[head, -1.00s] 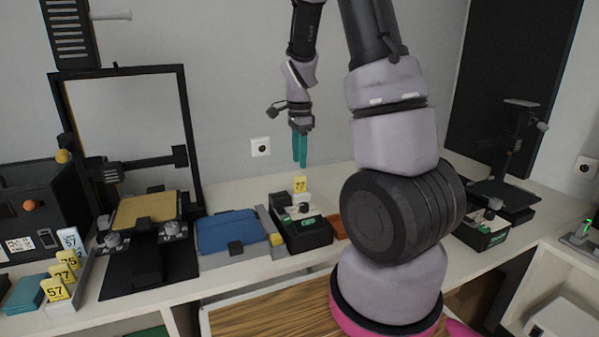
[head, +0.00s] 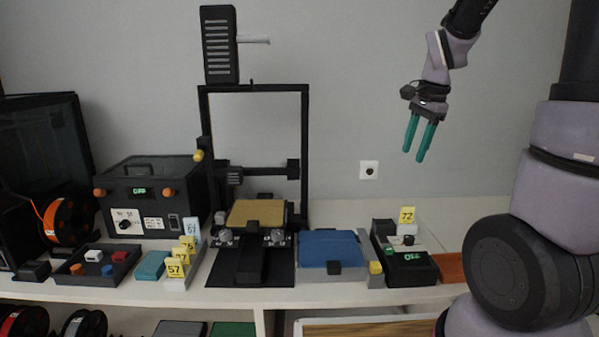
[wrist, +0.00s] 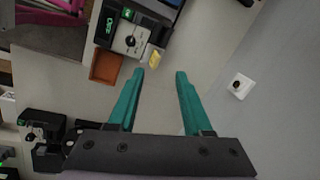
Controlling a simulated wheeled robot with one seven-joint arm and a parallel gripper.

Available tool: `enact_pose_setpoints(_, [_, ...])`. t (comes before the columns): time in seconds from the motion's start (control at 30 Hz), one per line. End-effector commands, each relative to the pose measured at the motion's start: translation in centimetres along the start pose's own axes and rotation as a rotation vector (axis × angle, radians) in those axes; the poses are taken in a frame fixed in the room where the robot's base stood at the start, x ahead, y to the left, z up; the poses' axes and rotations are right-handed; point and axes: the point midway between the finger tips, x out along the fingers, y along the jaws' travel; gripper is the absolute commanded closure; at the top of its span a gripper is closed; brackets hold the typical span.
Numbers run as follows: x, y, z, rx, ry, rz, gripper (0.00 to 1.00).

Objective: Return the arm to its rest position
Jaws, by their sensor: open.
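My gripper (head: 419,150) hangs in the air at the upper right of the head view, in front of the grey wall. Its two teal fingers point down and stand apart with nothing between them. It is above and a little right of the small black device with the yellow 72 tag (head: 407,216). In the wrist view my gripper (wrist: 158,75) is also open and empty, with the bench and wall beyond the fingers.
A 3D printer (head: 253,213), a blue-topped box (head: 330,248) and a black box device (head: 150,195) stand along the bench. A tray with small coloured cubes (head: 97,279) is at left. An orange tray (head: 451,267) lies right of the tagged device. Air around the gripper is clear.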

Motion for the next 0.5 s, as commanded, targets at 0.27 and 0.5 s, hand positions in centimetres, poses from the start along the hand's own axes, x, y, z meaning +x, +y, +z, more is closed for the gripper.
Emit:
enact_pose_setpoints(0.27, [-8.6,4.7,5.5,-0.442,0.063,-0.235,0.5])
enact_pose_setpoints(0.5, [-12.2,8.8,9.1,-0.758,0.194,-0.351,0.5])
